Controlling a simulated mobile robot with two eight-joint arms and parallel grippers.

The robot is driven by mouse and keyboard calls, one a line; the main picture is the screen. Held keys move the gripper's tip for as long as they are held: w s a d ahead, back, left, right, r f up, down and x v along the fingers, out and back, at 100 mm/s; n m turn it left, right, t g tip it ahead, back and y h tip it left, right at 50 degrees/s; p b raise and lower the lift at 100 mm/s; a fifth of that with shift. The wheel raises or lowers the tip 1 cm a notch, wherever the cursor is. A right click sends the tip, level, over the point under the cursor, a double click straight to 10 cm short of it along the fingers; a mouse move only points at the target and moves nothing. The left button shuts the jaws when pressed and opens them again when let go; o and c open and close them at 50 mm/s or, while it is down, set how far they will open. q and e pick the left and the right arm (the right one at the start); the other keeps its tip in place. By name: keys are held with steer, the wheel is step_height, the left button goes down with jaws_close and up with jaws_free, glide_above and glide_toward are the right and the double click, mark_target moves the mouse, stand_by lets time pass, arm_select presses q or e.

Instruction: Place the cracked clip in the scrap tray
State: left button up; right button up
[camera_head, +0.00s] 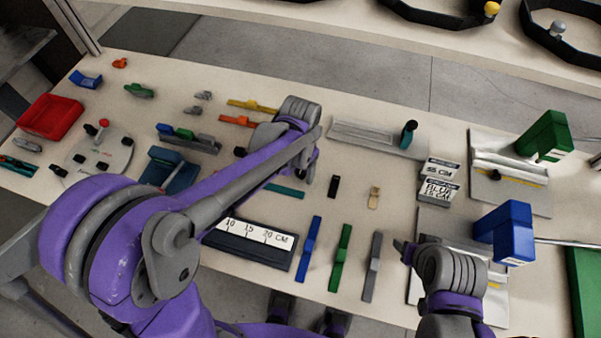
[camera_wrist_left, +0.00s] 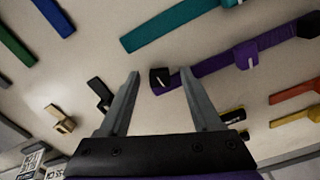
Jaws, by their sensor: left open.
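A red tray (camera_head: 50,117), likely the scrap tray, lies at the far left of the table in the head view. A black clip (camera_head: 334,187) and a tan clip (camera_head: 374,197) lie mid-table; both also show left of my fingers in the left wrist view. My left gripper (camera_wrist_left: 160,82) is open and empty, pointing down at the table. Between its fingertips in the picture is a black piece (camera_wrist_left: 160,78) at the end of a purple strap (camera_wrist_left: 215,62). I cannot tell which clip is cracked. My right gripper (camera_head: 404,249) is low at the right, its fingers mostly hidden.
Blue, green and grey straps (camera_head: 343,258) lie along the front edge beside a black ruler block (camera_head: 248,245). Label blocks (camera_head: 437,180) and a blue block (camera_head: 507,232) stand at the right. A teal strap (camera_wrist_left: 175,27) lies near the gripper.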

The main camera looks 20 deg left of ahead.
arm_select(q)
jaws_close()
steer(key=shift+r, duration=0.1)
